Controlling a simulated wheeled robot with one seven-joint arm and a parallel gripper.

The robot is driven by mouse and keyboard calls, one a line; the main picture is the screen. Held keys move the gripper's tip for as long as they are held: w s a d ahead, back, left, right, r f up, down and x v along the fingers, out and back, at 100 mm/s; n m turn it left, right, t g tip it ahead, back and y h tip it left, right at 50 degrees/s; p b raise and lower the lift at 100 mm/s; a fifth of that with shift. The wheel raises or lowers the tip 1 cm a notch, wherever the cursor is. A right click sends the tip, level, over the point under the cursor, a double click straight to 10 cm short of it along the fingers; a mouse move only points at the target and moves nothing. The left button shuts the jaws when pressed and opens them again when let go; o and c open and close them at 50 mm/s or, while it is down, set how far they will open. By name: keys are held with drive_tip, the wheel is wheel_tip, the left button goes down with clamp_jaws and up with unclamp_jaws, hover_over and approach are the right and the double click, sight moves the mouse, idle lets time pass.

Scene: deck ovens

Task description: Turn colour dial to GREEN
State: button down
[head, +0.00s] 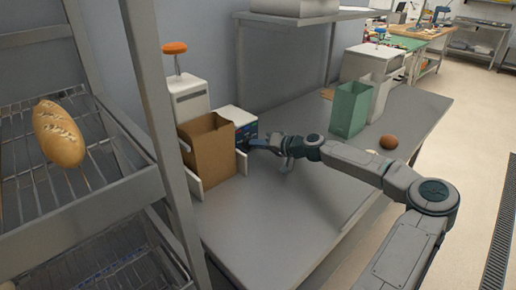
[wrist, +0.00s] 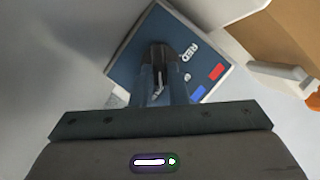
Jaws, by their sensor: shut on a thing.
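The colour dial box is white with a dark blue face. In the head view the box (head: 232,115) stands on the grey table, partly behind a brown paper bag. In the wrist view its face (wrist: 125,62) shows the printed word RED, part of a G, and a red and a blue patch at one edge. The dark dial knob (wrist: 163,50) is at the middle of the face, between my fingertips. My gripper (wrist: 162,62) is shut on the knob; in the head view (head: 256,146) it reaches the box from the right. The dial's pointer setting cannot be read.
The brown paper bag (head: 208,150) stands in a white holder close to the left of my gripper. A green bag (head: 349,108) and a brown round item (head: 389,142) are further right. A bread rack (head: 75,180) is at left. The table's middle is clear.

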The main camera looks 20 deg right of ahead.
drive_tip(key=shift+d+f+m+y, duration=0.1)
drive_tip(key=shift+m+y, duration=0.3)
drive_tip(key=shift+b, duration=0.3)
drive_tip(key=c, duration=1.4)
unclamp_jaws()
drive_tip(key=shift+c, duration=0.2)
drive_tip(key=b+v, duration=0.1)
drive_tip(key=v, duration=1.2)
drive_tip(key=shift+s+d, duration=0.25)
drive_tip(key=shift+s, duration=0.05)
